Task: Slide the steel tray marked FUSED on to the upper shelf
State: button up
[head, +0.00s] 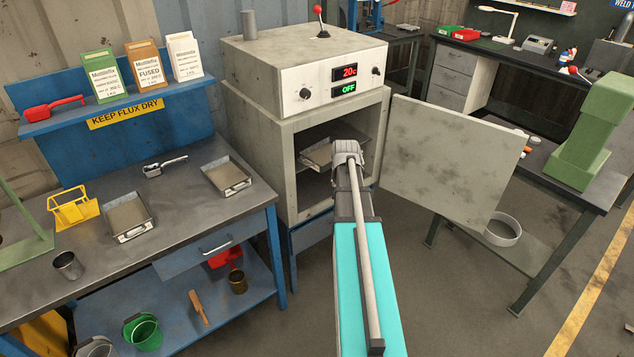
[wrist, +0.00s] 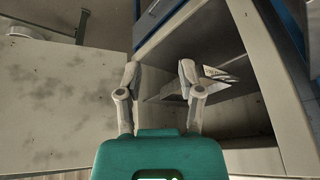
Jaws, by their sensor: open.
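A steel tray (head: 316,153) lies inside the open grey oven (head: 292,190), on a shelf in the upper part of its chamber. My gripper (head: 347,150) is at the oven mouth, beside the tray's right end and partly in front of it. In the wrist view the gripper (wrist: 159,72) has its two fingers apart with nothing between them; a tray (wrist: 215,82) shows just past the right finger. I cannot tell whether they touch. Two more steel trays, a left one (head: 127,216) and a right one (head: 227,178), lie on the bench. No FUSED mark is legible on any tray.
The oven door (head: 452,155) stands wide open to the right of my arm. The blue bench (head: 175,212) is at the left, with a yellow rack (head: 73,209) and a metal cup (head: 67,265). The oven display reads 20c and OFF.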

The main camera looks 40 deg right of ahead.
jog(key=w+a+r+n+p, duration=0.1)
jog(key=w+a+n, duration=0.1)
jog(key=w+a, duration=0.2)
jog(key=shift+a+r+n+y, duration=0.2)
jog(key=shift+a+n+y, duration=0.15)
jog(key=shift+a, duration=1.45)
jog(key=shift+w, duration=0.1)
jog(key=s+a+n+g+y, duration=0.1)
jog(key=s+a+n, duration=0.2)
jog(key=a, duration=1.4)
jog(key=s+a+f+n+g+y, duration=0.1)
jog(key=s+a+n, duration=0.3)
jog(key=a, duration=1.4)
jog(key=s+g, duration=0.1)
jog(key=s, duration=0.3)
jog(key=shift+s+f+g, duration=0.2)
jog(key=shift+s+g, duration=0.1)
jog(key=shift+s, duration=0.1)
